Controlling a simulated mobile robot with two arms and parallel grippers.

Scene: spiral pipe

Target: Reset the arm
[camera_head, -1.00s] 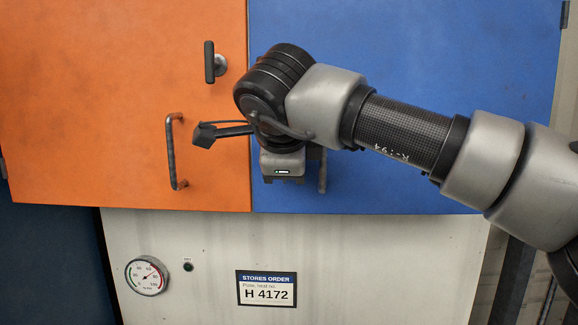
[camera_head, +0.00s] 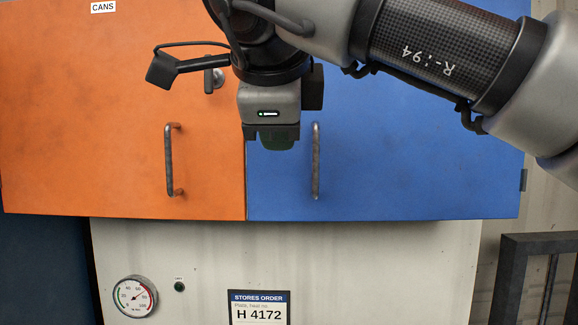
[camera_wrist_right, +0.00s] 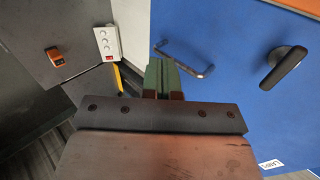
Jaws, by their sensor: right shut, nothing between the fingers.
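My right arm comes in from the right of the head view, across the blue door. My right gripper (camera_head: 278,141) points down in front of the seam between the two doors, left of the blue door's handle. Its green fingers also show in the right wrist view (camera_wrist_right: 161,76), shut with nothing between them. The gripper is apart from the handles in the head view. My left gripper is not in view.
The orange door (camera_head: 85,120) and blue door (camera_head: 420,170) are shut. Bar handles stand out on the orange door (camera_head: 169,160) and blue door (camera_head: 316,160). A dark latch (camera_head: 209,78) sits behind my arm. Below are a gauge (camera_head: 134,296) and an order sign (camera_head: 259,309).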

